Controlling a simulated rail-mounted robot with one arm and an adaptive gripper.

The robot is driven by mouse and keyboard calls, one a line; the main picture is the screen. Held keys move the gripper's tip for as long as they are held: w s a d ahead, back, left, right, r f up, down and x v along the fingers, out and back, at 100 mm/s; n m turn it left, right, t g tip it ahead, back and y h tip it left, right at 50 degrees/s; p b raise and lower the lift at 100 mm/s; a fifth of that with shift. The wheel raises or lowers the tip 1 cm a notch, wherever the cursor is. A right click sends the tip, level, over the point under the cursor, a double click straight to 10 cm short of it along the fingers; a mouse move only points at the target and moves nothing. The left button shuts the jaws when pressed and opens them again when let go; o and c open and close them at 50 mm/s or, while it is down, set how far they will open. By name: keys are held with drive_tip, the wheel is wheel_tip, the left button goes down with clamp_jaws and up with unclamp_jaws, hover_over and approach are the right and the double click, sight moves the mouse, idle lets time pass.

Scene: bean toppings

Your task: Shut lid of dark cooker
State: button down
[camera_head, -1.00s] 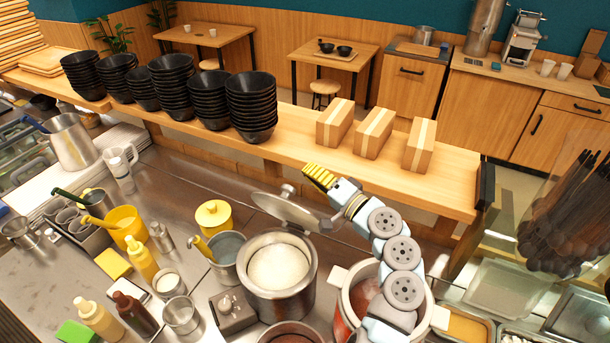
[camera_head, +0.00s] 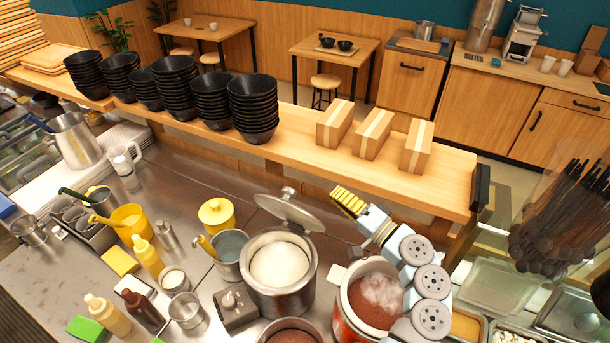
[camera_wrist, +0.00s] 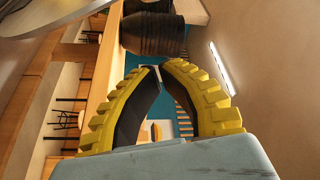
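The dark grey metal cooker (camera_head: 257,297) stands on the counter, open, with white contents (camera_head: 280,263) showing. Its lid (camera_head: 289,213) is raised and tilted up at the cooker's back edge, with the knob at the top. My gripper (camera_head: 338,192), with yellow ribbed fingers, is to the right of the lid and apart from it. In the wrist view the fingertips (camera_wrist: 158,68) meet with nothing held between them. A grey curved surface (camera_wrist: 40,22) at the upper left there may be the lid.
A red and white cooker (camera_head: 345,318) with brown contents stands open under my arm. A pot with a yellow-handled ladle (camera_head: 232,250) and a yellow-lidded pot (camera_head: 216,214) stand left of the lid. Boxes (camera_head: 371,136) and black bowl stacks (camera_head: 252,105) line the shelf behind.

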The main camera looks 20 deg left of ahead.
sight(295, 192)
drive_tip(key=a+p, duration=0.4)
drive_tip(key=a, duration=0.5)
drive_tip(key=shift+s+a, duration=0.15)
drive_tip(key=shift+a, duration=0.25)
idle(0.7)
drive_tip(key=shift+f, duration=0.1)
drive_tip(key=shift+s+f, duration=0.1)
drive_tip(key=b, duration=0.1)
drive_tip(key=s+n+b, duration=0.1)
drive_tip(key=shift+s+a+f+g+y+b, duration=0.2)
drive_tip(key=shift+f+g+y+b, duration=0.1)
drive_tip(key=shift+b, duration=0.1)
drive_tip(key=shift+s+d+r+n+b, duration=0.1)
drive_tip(key=shift+s+n+b, duration=0.3)
drive_tip(key=shift+b, duration=0.1)
drive_tip(key=shift+r, duration=0.15)
